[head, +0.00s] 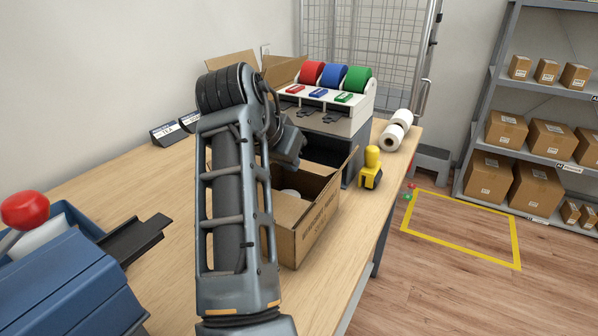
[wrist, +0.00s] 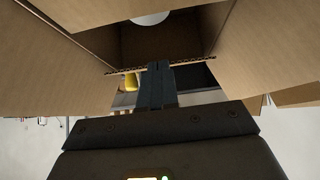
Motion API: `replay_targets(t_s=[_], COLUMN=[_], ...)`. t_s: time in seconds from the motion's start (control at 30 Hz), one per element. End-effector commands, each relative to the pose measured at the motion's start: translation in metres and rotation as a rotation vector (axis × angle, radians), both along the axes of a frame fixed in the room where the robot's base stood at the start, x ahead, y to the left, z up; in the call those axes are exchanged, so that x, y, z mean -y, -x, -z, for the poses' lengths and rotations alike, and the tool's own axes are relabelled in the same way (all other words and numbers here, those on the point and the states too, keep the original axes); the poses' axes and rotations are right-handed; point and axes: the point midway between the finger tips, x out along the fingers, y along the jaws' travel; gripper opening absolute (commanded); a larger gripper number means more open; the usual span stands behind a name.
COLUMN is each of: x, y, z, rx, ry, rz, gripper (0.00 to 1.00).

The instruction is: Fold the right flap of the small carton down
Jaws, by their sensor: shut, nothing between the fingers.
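The small carton (head: 318,222) stands open on the counter, partly hidden behind my arm. Its upright flap (head: 349,166) at the right end shows as a narrow brown strip. A white round item (head: 290,193) lies inside, also visible in the wrist view (wrist: 150,18). My gripper (wrist: 160,68) is shut and empty in the wrist view, its fingertips overlapping a cardboard edge (wrist: 190,60); I cannot tell whether they touch it. Brown panels spread to both sides there. In the head view my wrist is over the carton's far side and the fingertips are hidden.
A tape dispenser (head: 345,118) with red, blue and green rolls stands behind the carton. A yellow-and-black tool (head: 371,168) and white rolls (head: 394,136) are to the right. Brown cardboard panels (head: 284,70) rise behind my arm. A blue machine (head: 70,275) stands at left.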

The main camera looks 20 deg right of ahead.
Motion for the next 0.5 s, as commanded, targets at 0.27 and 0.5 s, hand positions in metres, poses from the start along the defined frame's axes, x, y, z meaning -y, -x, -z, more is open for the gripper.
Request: replay_targets(t_s=[0.27,0.5], x=[-0.004,-0.006], y=[-0.005,-0.004], z=[0.016,0.021], rx=[0.024,0.07], ry=[0.035,0.092], rz=[0.001,0.003], gripper=[0.0,0.0])
